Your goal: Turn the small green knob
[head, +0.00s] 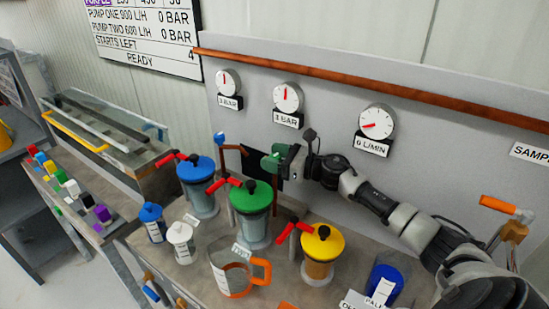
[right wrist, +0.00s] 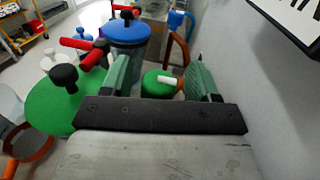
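The small green knob (right wrist: 152,84), round with a white pointer, sits between the two green fingers of my right gripper (right wrist: 162,75) in the right wrist view. The fingers are apart, one on each side of the knob; whether either touches it I cannot tell. In the head view my right gripper (head: 279,158) is at the back panel, above and right of the large green-lidded pump, and it largely hides the knob there. My left gripper is not in view.
A blue-lidded pump (head: 200,185), a green-lidded pump (head: 252,215) and a yellow-lidded pump (head: 319,262) stand close below on the bench, with red handles. A measuring jug (head: 232,275) stands in front. Dials (head: 287,97) and a copper pipe (head: 370,85) are on the panel above.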

